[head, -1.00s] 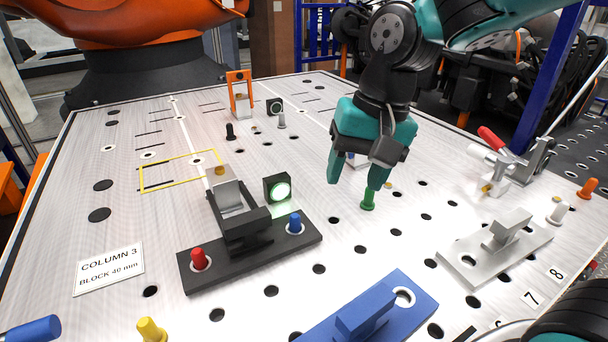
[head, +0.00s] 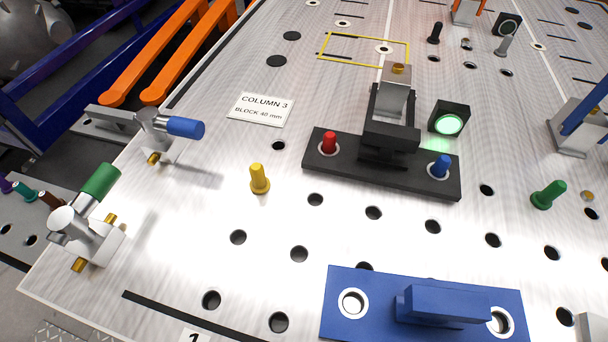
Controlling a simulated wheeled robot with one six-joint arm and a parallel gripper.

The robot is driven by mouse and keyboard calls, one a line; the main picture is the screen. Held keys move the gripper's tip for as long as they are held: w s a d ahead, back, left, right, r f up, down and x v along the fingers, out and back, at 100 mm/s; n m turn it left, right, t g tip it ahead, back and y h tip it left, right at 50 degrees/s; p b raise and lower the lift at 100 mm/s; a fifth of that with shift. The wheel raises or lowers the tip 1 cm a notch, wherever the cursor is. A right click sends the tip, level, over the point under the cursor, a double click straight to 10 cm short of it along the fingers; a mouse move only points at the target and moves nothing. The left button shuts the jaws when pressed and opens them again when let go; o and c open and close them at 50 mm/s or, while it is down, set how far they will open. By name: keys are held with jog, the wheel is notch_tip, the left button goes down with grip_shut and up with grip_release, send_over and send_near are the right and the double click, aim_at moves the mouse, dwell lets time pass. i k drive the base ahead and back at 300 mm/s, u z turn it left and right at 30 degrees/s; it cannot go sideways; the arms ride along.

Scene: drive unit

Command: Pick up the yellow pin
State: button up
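The yellow pin (head: 259,179) stands upright on the metal table in the head view, left of the black fixture and below the COLUMN 3 label. Its lower end meets the table top, and nothing touches it. My gripper is outside the current head view, so its distance from the pin and its opening do not show.
A black fixture (head: 436,186) holds a red pin (head: 328,143) and a blue pin (head: 439,166). A blue plate (head: 337,312) lies in front. Clamps with green (head: 100,181) and blue (head: 186,127) handles stand left. A green pin (head: 549,194) stands right. Bare, holed table surrounds the yellow pin.

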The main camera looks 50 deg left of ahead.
aim_at(260, 184)
jog(key=z, duration=0.05)
jog(key=k, duration=1)
jog(key=u, duration=1.85)
jog(key=i, duration=0.5)
jog(key=z, duration=0.05)
